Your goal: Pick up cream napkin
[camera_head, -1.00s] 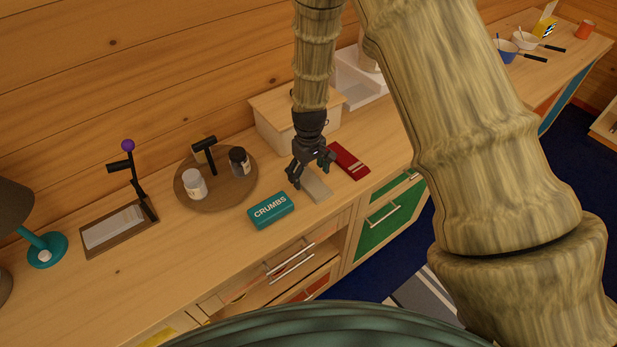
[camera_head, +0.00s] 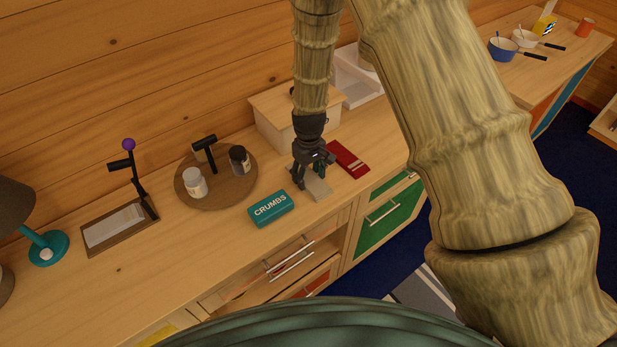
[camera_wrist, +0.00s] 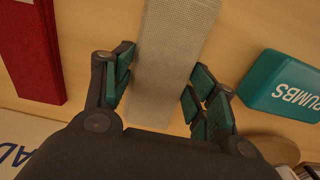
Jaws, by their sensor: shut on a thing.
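The cream napkin (camera_head: 320,191), a flat greyish-cream folded strip, lies on the wooden counter between the teal CRUMBS box and the red cloth. It also shows in the wrist view (camera_wrist: 176,40), running up from between my fingers. My gripper (camera_head: 309,181) is down at the counter, with its fingers on either side of the napkin's long edges. In the wrist view my gripper (camera_wrist: 160,90) is shut on the napkin across its width.
The teal CRUMBS box (camera_head: 270,208) stands close to the left, the red cloth (camera_head: 347,159) close to the right. A wooden bread box (camera_head: 271,117) is behind. A round board (camera_head: 218,202) with jars is farther left. The counter's front edge is near.

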